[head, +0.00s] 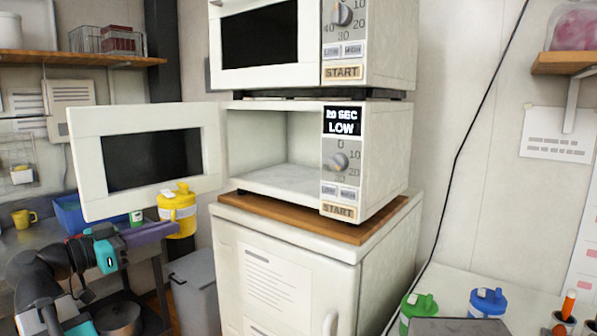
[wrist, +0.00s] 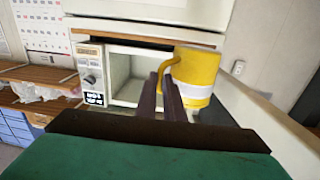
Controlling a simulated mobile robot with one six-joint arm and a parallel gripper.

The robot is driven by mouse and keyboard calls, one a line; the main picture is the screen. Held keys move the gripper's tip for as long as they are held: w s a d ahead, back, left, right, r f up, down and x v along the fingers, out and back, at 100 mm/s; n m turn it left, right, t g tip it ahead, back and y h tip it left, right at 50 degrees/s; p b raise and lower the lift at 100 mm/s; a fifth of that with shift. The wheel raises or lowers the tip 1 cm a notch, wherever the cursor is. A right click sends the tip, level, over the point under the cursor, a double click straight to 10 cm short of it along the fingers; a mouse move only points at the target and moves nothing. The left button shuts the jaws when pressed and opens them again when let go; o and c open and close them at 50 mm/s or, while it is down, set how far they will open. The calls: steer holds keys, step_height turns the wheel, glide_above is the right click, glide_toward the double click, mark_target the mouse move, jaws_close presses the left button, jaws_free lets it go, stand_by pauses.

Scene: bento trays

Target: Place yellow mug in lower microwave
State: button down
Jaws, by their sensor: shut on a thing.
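The yellow mug (head: 183,222) with a white band hangs in front of the lower part of the open door in the head view. My gripper (head: 165,231) is shut on its handle, to the mug's left. In the wrist view, which appears upside down, the dark fingers (wrist: 168,97) close on the handle of the mug (wrist: 200,70). The lower microwave (head: 375,155) stands on a wooden board with its door (head: 90,150) swung open to the left. Its cavity (head: 275,150) looks empty and also shows in the wrist view (wrist: 128,78).
A second, shut microwave (head: 375,45) sits above the lower one. A white cabinet (head: 290,260) stands beneath. A grey bin (head: 195,285) is below the mug. A small yellow cup (head: 22,217) and a blue tray (head: 75,215) are at left. Green (head: 418,308) and blue (head: 488,302) lidded mugs are at right.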

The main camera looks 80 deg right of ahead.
steer(key=s+d+r+g+p, duration=0.1)
steer(key=s+d+r+p, duration=0.2)
steer(key=s+r, duration=0.4)
steer(key=s+d+r+m+y+p, duration=0.1)
steer(key=s+d+r+p, duration=0.3)
steer(key=s+r, duration=0.4)
steer(key=shift+s+d+r+g, duration=0.2)
steer(key=shift+d+r+g, duration=0.2)
steer(key=shift+d, duration=0.1)
steer(key=shift+s+d+f+p, duration=0.55)
steer(key=shift+s+d+p, duration=0.85)
steer(key=shift+d, duration=1.45)
steer(key=shift+s+d+f+p, duration=0.5)
steer(key=shift+s+d+p, duration=0.45)
steer(key=shift+s+d, duration=1.35)
steer(key=shift+s+d+f+p, duration=0.55)
steer(key=shift+s+d+p, duration=0.6)
steer(key=shift+d, duration=2.2)
steer(key=shift+f, duration=0.15)
